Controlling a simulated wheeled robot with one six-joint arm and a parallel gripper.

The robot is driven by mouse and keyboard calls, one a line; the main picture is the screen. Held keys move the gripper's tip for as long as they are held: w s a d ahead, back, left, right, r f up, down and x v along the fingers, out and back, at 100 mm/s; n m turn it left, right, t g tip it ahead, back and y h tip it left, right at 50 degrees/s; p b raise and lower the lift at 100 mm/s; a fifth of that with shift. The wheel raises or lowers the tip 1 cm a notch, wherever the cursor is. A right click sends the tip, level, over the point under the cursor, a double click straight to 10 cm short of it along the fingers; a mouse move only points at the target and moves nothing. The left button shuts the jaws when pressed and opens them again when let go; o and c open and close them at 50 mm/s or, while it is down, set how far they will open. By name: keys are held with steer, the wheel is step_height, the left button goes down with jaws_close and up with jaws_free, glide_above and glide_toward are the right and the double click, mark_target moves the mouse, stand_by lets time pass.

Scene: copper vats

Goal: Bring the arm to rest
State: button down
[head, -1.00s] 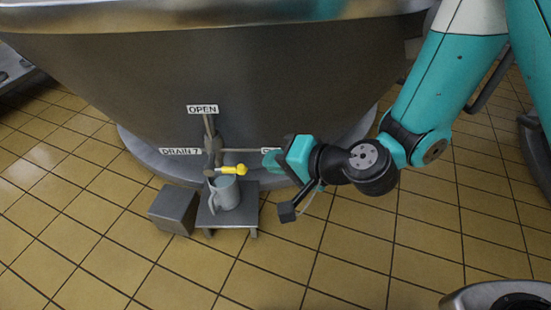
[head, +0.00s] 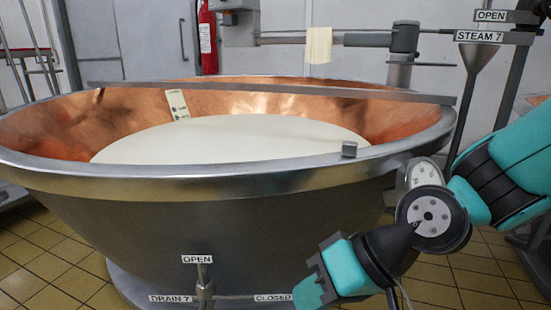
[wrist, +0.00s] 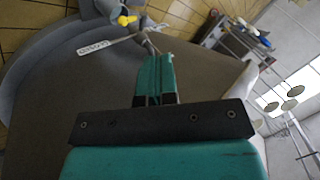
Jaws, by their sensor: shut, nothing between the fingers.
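My arm reaches in from the right in the head view, bent down in front of the vat. My gripper (head: 310,288) points down and left, beside the CLOSED label (head: 272,298) of the drain. In the wrist view its teal fingers (wrist: 154,72) are together with nothing between them.
The steel vat (head: 200,225) has a copper inside and holds white liquid (head: 240,140). A bar (head: 270,88) crosses its top. A STEAM 7 sign (head: 493,37) stands at right. A red extinguisher (head: 207,40) hangs behind. Tiled floor (head: 55,268) shows at lower left.

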steer(key=s+d+r+n+h+p, duration=0.25)
steer(key=s+d+r+h, duration=0.25)
steer(key=s+d+r, duration=0.45)
step_height(320, 180, up, 36)
steer(key=w+g+p, duration=0.1)
steer(key=w+p, duration=0.1)
steer(key=p, duration=3.5)
steer(key=shift+w+d+r+m+p, duration=0.15)
steer(key=shift+w+d+m+p, duration=0.2)
steer(key=shift+w+d+p, duration=0.05)
